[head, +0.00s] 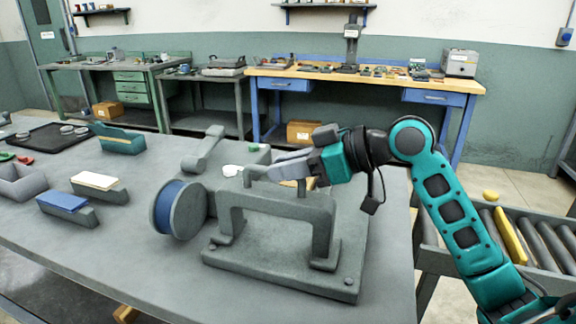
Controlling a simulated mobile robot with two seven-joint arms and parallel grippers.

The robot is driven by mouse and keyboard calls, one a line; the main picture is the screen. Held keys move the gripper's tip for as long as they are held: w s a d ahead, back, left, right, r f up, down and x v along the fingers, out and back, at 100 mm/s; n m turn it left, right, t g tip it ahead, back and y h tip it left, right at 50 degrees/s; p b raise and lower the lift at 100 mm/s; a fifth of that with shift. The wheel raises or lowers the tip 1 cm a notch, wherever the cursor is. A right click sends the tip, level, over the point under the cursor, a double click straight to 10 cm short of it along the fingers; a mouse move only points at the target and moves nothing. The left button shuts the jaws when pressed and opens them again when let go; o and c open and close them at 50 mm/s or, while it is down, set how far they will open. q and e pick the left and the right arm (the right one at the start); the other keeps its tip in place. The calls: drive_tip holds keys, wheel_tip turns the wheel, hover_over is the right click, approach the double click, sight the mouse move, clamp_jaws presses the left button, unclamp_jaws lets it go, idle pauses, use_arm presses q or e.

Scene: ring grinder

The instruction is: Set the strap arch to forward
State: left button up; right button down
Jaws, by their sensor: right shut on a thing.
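The ring grinder stands on the grey table, with a flat grey base plate (275,265) and a blue-faced wheel (168,207) at its left. A grey strap arch (280,205) stands upright over the plate, with legs at left and right. My right gripper (280,172) reaches in from the right at the height of the arch's top, its light grey fingers pointing left. It is shut on a small grey part at the top of the arch. The exact contact is hard to make out. My left gripper is not in view.
A grey lever-like part (203,150) lies behind the wheel. Blocks with a blue pad (62,201) and a cream pad (94,181), a green-grey holder (118,138) and a dark tray (45,138) are at left. The front left table is clear. A roller conveyor (510,240) stands right.

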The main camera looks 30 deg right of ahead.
drive_tip(key=shift+w+d, duration=0.1)
drive_tip(key=w+d+p, duration=0.2)
drive_tip(key=w+d, duration=0.8)
drive_tip(key=d, duration=0.2)
drive_tip(key=shift+w, duration=0.3)
drive_tip(key=shift+d+r, duration=0.1)
drive_tip(key=shift+r, duration=0.05)
drive_tip(key=c, duration=1.1)
unclamp_jaws()
drive_tip(key=shift+w, duration=0.15)
drive_tip(key=b+v, duration=0.1)
drive_tip(key=v, duration=1.2)
